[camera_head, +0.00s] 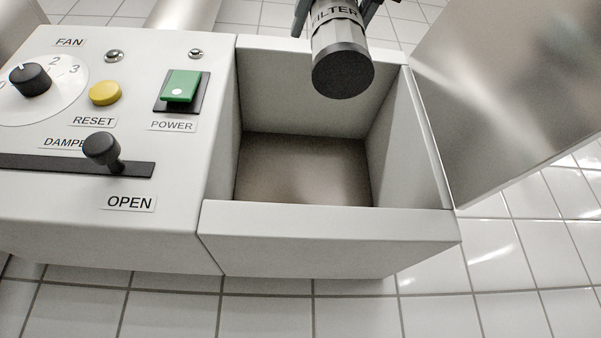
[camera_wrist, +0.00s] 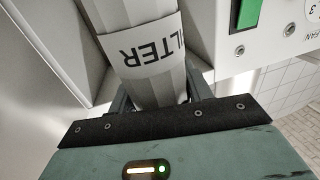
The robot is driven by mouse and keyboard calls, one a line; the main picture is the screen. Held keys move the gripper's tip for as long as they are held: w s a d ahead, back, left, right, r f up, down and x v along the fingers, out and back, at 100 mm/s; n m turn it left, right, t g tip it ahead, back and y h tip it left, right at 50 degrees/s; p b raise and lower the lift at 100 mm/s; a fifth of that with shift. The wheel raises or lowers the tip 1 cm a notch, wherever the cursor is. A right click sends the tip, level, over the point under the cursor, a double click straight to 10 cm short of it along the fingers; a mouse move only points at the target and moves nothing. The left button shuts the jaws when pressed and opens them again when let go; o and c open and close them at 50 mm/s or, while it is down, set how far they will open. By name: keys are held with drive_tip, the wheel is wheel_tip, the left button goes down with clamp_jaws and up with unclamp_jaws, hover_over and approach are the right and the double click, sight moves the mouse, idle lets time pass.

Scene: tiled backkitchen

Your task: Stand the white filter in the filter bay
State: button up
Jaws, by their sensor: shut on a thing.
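The filter (camera_head: 340,50) is a cylinder with a dark end cap and a white band lettered FILTER. In the head view it hangs over the back part of the filter bay (camera_head: 330,228), with its capped end toward the camera. The bay is an open grey box with an empty floor. My gripper (camera_head: 335,8) shows only partly at the top edge of the head view. In the wrist view my gripper (camera_wrist: 160,103) is shut around the filter (camera_wrist: 145,60). How far the filter's end is above or inside the bay is hard to tell.
Left of the bay is a control panel with a fan dial (camera_head: 30,80), a yellow reset button (camera_head: 105,93), a green power switch (camera_head: 181,87) and a damper lever (camera_head: 102,150). A metal lid or door (camera_head: 510,90) stands open on the right.

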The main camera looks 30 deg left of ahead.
drive_tip(key=w+d+p+x, duration=0.1)
drive_tip(key=p+x, duration=0.4)
drive_tip(key=x, duration=0.5)
drive_tip(key=w+d+p+x, duration=0.1)
drive_tip(key=w+p+x, duration=0.1)
drive_tip(key=p+x, duration=0.5)
wheel_tip(320, 180, down, 7)
drive_tip(key=w+a+b, duration=0.1)
drive_tip(key=b, duration=0.3)
drive_tip(key=shift+a, duration=0.25)
drive_tip(key=shift+w, duration=0.15)
drive_tip(key=shift+f, duration=0.2)
drive_tip(key=o, duration=1)
drive_tip(key=shift+o, duration=0.2)
